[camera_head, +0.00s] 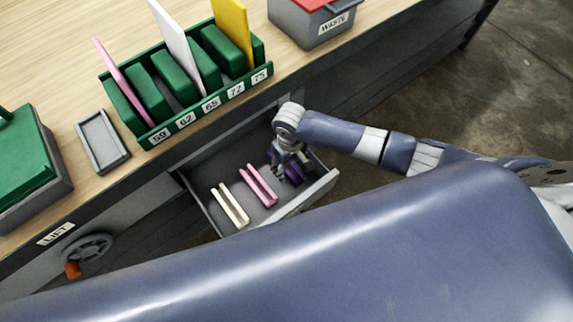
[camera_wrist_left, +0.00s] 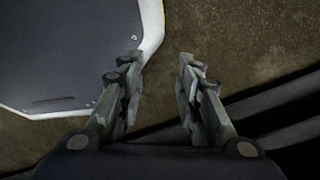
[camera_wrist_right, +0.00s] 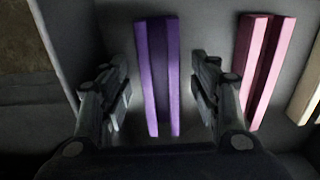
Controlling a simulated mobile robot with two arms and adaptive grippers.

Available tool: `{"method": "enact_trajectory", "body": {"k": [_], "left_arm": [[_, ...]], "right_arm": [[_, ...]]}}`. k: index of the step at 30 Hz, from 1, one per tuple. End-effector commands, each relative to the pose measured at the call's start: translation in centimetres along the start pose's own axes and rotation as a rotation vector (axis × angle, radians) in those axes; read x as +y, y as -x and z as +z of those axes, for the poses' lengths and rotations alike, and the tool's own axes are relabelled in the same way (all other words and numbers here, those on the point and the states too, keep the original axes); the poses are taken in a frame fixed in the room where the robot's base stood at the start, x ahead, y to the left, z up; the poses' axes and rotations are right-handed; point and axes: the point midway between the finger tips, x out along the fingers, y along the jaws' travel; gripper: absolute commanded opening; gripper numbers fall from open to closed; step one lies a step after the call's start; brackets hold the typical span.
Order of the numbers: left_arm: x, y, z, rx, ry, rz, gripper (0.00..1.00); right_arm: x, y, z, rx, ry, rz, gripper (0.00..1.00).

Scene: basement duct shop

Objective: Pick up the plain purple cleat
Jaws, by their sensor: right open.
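The purple cleat (camera_wrist_right: 157,75) lies in the open drawer (camera_head: 231,155), a channel-shaped strip with a darker groove along it. In the head view the purple cleat (camera_head: 293,172) is partly hidden by my right gripper (camera_head: 283,172). In the right wrist view my right gripper (camera_wrist_right: 160,95) is open, with one finger on each side of the cleat's near part and gaps showing on both sides. I cannot tell how far above the drawer floor the fingertips are. My left gripper (camera_wrist_left: 158,75) is open and empty over the floor and out of the head view.
A pink cleat (camera_head: 259,186) and a cream cleat (camera_head: 230,205) lie beside it in the drawer. Above, the bench holds a green rack (camera_head: 207,116) with panels, a small grey tray (camera_head: 102,141) and a waste bin (camera_head: 311,24). A crank wheel (camera_head: 88,248) is at lower left.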

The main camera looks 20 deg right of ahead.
Motion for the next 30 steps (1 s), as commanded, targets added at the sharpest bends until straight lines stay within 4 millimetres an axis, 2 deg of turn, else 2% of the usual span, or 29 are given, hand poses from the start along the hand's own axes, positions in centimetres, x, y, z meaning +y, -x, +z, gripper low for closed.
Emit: {"method": "enact_trajectory", "body": {"k": [4,9,10,11,22,26,30], "left_arm": [[0.1,0.0,0.7,-0.012,0.000,0.001,0.32],[0.3,0.1,1.8,-0.028,0.000,0.003,0.32],[0.3,0.1,2.0,-0.031,0.000,0.003,0.32],[0.3,0.1,2.1,-0.032,0.000,0.003,0.32],[0.3,0.1,1.9,-0.031,0.001,0.003,0.32],[0.2,0.3,1.7,-0.027,0.001,0.003,0.32],[0.2,0.5,1.3,-0.022,0.001,0.002,0.32]], "right_arm": [[0.0,0.0,0.0,0.000,0.000,0.000,0.57],[0.0,0.0,0.0,0.000,0.000,0.000,0.18],[0.0,0.0,0.0,0.000,0.000,0.000,0.11],[0.0,0.0,0.0,0.000,0.000,0.000,0.09],[0.0,0.6,-0.1,0.001,0.000,0.000,0.09],[0.0,2.6,-0.1,0.003,0.002,0.000,0.09],[0.0,5.5,-0.1,0.004,0.001,0.000,0.09]]}}
